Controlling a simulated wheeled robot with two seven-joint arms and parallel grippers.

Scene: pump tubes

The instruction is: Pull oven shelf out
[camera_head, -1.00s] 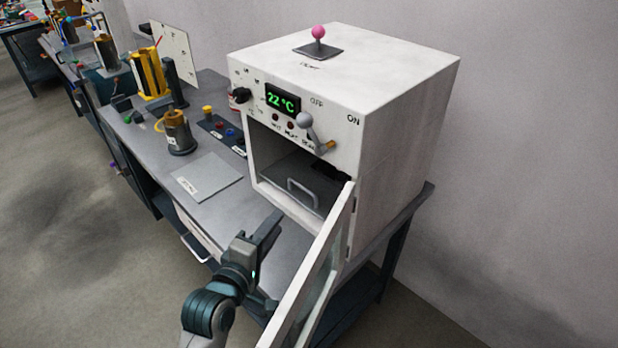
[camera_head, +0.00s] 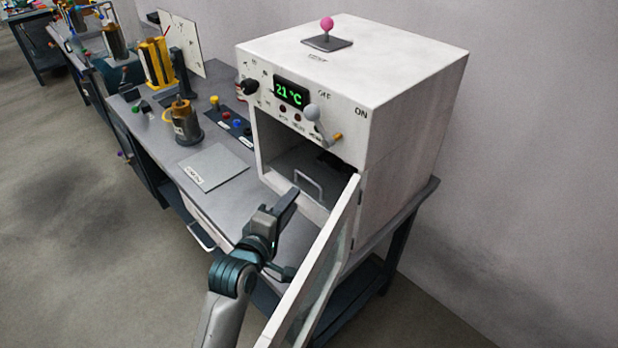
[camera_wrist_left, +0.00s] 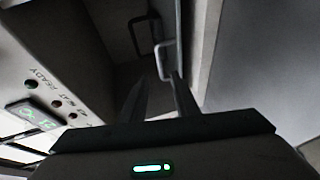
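The white oven (camera_head: 420,100) stands on the bench with its door (camera_head: 318,265) swung open toward me. The grey oven shelf (camera_head: 298,162) lies inside the cavity, with a loop handle (camera_head: 311,187) at its front. My left gripper (camera_head: 290,236) is in front of the opening, left of the door, with its fingers apart and empty. In the left wrist view the two fingers (camera_wrist_left: 160,78) point toward the handle (camera_wrist_left: 163,47), which shows just beyond them; I see no contact. My right gripper is not in view.
The open door stands close on the right of my left arm. A flat grey plate (camera_head: 213,167), a brass-coloured cylinder (camera_head: 184,122) and a button panel (camera_head: 232,125) are on the bench left of the oven. A lever (camera_head: 316,120) sticks out above the opening.

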